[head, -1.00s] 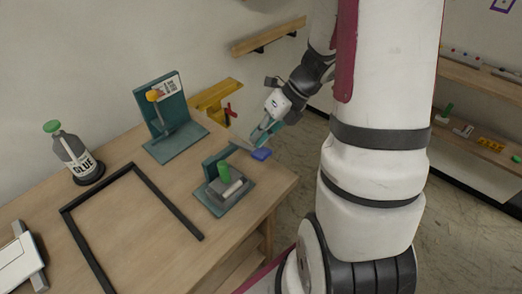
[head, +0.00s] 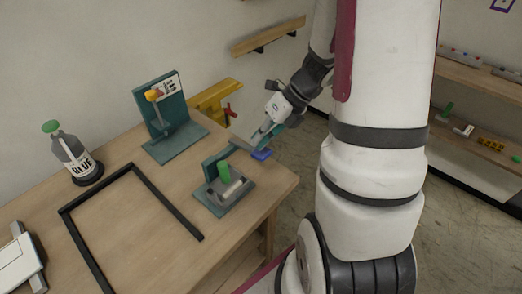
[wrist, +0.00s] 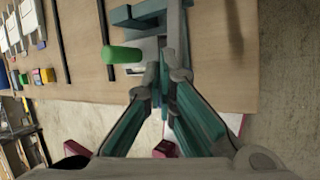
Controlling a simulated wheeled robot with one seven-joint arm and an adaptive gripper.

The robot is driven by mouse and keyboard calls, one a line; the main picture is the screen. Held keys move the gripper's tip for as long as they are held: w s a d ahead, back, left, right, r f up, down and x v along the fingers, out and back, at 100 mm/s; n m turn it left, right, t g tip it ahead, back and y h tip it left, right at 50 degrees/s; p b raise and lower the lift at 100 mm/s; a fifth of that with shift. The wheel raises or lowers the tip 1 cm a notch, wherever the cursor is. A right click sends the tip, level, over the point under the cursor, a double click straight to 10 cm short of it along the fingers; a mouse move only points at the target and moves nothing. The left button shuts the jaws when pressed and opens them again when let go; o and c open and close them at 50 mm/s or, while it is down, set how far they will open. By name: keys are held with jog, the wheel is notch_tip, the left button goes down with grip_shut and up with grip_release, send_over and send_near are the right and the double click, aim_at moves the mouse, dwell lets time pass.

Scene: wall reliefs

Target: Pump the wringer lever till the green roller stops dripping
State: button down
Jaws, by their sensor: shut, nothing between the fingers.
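The wringer stands on a teal base (head: 213,201) near the table's right corner. Its green roller (head: 224,172) stands out beside a pale roller (head: 232,189); the green roller also shows in the wrist view (wrist: 122,54). A grey lever bar (head: 241,143) appears to reach toward a blue grip (head: 261,155) past the table's edge. My gripper (head: 257,142) is shut and empty, its fingertips just above the blue grip; contact cannot be told. In the wrist view the fingertips (wrist: 165,76) overlap the grey bar, and the blue grip is hidden. No drips can be made out.
A teal stand with a yellow knob (head: 172,120) is behind the wringer. A yellow bracket (head: 215,98) is on the wall. A shelf (head: 470,140) stands right. Open floor lies beyond the table's right edge.

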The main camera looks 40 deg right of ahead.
aim_at(266, 149)
jog(key=shift+s+d+f+b, duration=0.1)
jog(key=shift+s+f+b, duration=0.1)
jog(key=shift+f+b, duration=0.4)
jog(key=shift+s+f+b, duration=0.25)
jog(key=shift+f+b, duration=0.1)
jog(key=shift+f, duration=0.6)
jog(key=shift+s+d+f+b, duration=0.1)
jog(key=shift+s+f+b, duration=0.1)
jog(key=shift+f+b, duration=0.4)
dwell(2.4)
dwell(0.5)
jog(key=shift+w+a+r+p, duration=0.1)
jog(key=shift+w+r+p, duration=0.15)
jog(key=shift+r+p, duration=0.6)
jog(key=shift+w+a+r+p, duration=0.1)
jog(key=shift+w+r+p, duration=0.15)
jog(key=shift+r+p, duration=0.55)
jog(key=shift+w+r+p, duration=0.25)
jog(key=shift+r+p, duration=0.45)
jog(key=shift+r, duration=0.3)
jog(key=shift+r, duration=0.1)
jog(key=shift+w+a+r+p, duration=0.1)
jog(key=shift+w+r+p, duration=0.1)
jog(key=shift+r+p, duration=0.8)
jog(key=shift+w+r+p, duration=0.25)
jog(key=shift+r+p, duration=0.05)
jog(key=shift+r, duration=0.35)
jog(key=shift+w+r+p, duration=0.2)
jog(key=shift+r+p, duration=0.05)
jog(key=shift+r, duration=0.4)
